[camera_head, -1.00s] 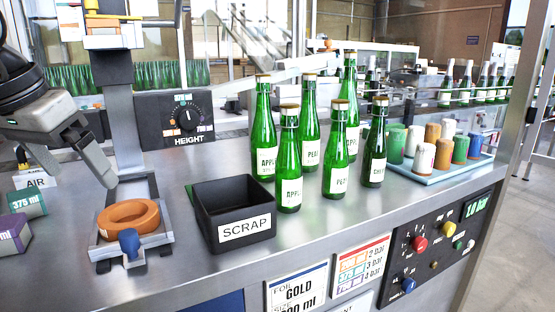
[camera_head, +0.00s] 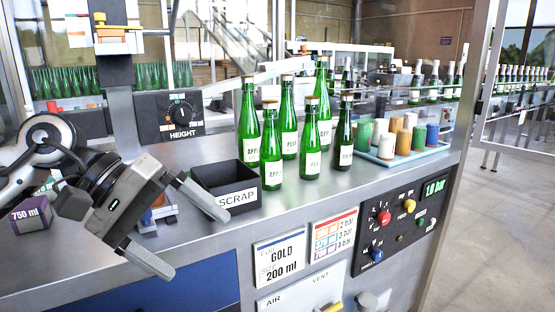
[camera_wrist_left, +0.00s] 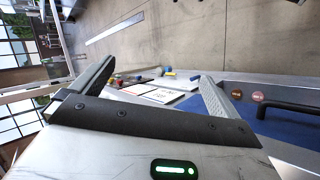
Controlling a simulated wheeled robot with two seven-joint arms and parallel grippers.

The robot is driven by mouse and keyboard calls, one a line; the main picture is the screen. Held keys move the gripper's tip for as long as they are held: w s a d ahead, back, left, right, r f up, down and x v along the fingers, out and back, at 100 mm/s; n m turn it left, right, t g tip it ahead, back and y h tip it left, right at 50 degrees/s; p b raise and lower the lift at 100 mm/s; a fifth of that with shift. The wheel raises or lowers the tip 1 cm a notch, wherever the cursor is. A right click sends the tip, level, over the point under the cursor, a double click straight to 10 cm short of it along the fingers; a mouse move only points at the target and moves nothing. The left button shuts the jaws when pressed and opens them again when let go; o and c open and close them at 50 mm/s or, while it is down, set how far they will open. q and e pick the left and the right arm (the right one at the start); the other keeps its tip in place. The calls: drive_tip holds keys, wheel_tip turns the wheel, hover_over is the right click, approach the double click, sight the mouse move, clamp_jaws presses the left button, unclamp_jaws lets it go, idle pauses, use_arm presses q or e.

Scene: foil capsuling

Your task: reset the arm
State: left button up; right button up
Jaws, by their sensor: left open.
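My left gripper (camera_head: 190,232) comes in from the left in the head view, with its two fingers spread wide and nothing between them. It is in front of the bench edge, low and left of the scrap bin. In the left wrist view the two fingers (camera_wrist_left: 148,88) also stand apart, with bench panels and floor showing beyond. My left arm covers most of the orange ring's holder (camera_head: 165,212) on the bench. My right gripper is not in view.
The black scrap bin (camera_head: 203,178) stands close beside the gripper. Several green bottles (camera_head: 272,150) stand right of it, then a blue tray (camera_head: 372,158) of coloured capsules. A purple 750 ml block (camera_head: 30,216) lies at left. The control panel (camera_head: 405,218) is on the front face.

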use_arm(q)
drive_tip(key=s+d+n+g+h+p, duration=0.15)
drive_tip(key=s+d+n+h, duration=0.25)
drive_tip(key=d+n+h, duration=0.6)
drive_tip(key=w+a+f+m+t+y, duration=0.35)
drive_tip(key=f+m+t, duration=0.25)
drive_tip(key=m+t, duration=0.65)
drive_tip(key=w+a+f+m+t+y, duration=0.25)
drive_tip(key=f+m+t+y, duration=0.35)
drive_tip(key=m, duration=1.2)
drive_tip(key=s+a+f+n+g+y, duration=0.2)
drive_tip(key=s+f+n+g+y, duration=0.1)
drive_tip(key=s+f+n, duration=0.4)
drive_tip(key=s+a+f+n+g+y+p, duration=0.1)
drive_tip(key=s+a+f+n+g+y, duration=0.2)
drive_tip(key=s+f+n, duration=0.4)
wheel_tip(320, 180, down, 5)
drive_tip(key=n, duration=0.3)
drive_tip(key=shift+f+g+p, duration=0.15)
drive_tip(key=shift+g+p, duration=0.15)
